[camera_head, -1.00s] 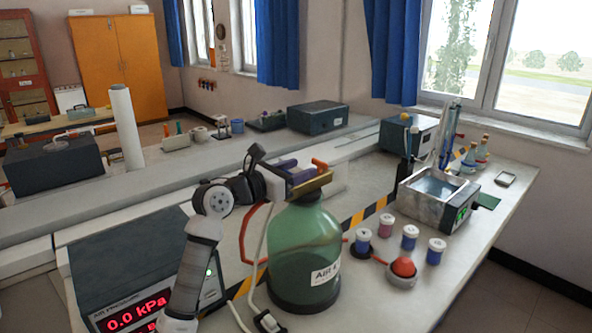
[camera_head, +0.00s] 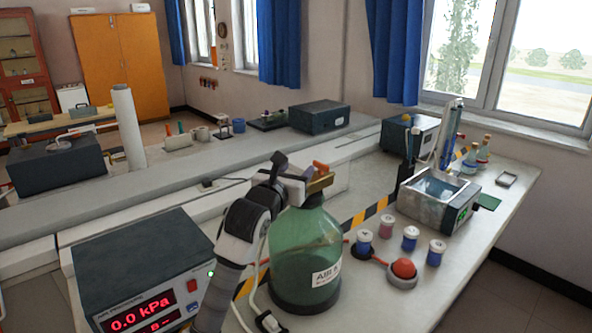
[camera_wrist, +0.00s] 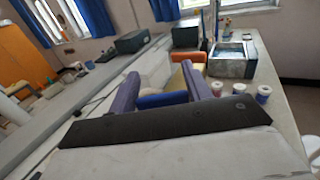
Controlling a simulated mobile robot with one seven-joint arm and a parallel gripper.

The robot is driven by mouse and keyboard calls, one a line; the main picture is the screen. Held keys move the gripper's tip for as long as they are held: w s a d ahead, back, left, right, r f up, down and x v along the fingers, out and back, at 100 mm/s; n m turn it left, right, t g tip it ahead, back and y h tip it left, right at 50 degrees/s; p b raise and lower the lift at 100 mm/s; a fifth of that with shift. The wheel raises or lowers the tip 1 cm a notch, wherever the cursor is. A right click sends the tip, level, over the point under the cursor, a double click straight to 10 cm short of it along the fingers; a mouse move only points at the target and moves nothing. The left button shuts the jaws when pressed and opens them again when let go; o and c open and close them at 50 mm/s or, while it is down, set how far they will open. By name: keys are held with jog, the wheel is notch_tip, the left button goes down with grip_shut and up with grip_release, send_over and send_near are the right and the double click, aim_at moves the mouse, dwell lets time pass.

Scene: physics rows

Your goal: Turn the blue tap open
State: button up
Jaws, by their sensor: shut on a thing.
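A large green glass bottle (camera_head: 300,255) with an "AIR" label stands upright on the bench. Brass fittings (camera_head: 318,184) and an orange handle (camera_head: 320,167) sit at its top. In the wrist view, the purple fingers of my gripper (camera_wrist: 160,92) are shut on the blue tap handle (camera_wrist: 162,100), which lies across between them. The orange handle (camera_wrist: 196,57) shows just beyond the right finger. In the head view, my gripper (camera_head: 296,180) is at the bottle's top and my wrist hides the blue tap.
A pressure meter (camera_head: 140,270) at front left reads 0.0 kPa. Several small capped jars (camera_head: 410,238) and a red-topped piece (camera_head: 403,270) stand right of the bottle. A water bath (camera_head: 435,197) is farther back. Red tubing and a white cable run by the bottle's left side.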

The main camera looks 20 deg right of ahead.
jog(key=shift+a+n+t+y, duration=0.1)
jog(key=shift+n+t+y, duration=0.95)
jog(key=shift+y, duration=0.25)
jog(key=shift+w, duration=0.1)
jog(key=o, duration=1)
jog(key=shift+a, duration=0.1)
jog(key=shift+a+f, duration=0.1)
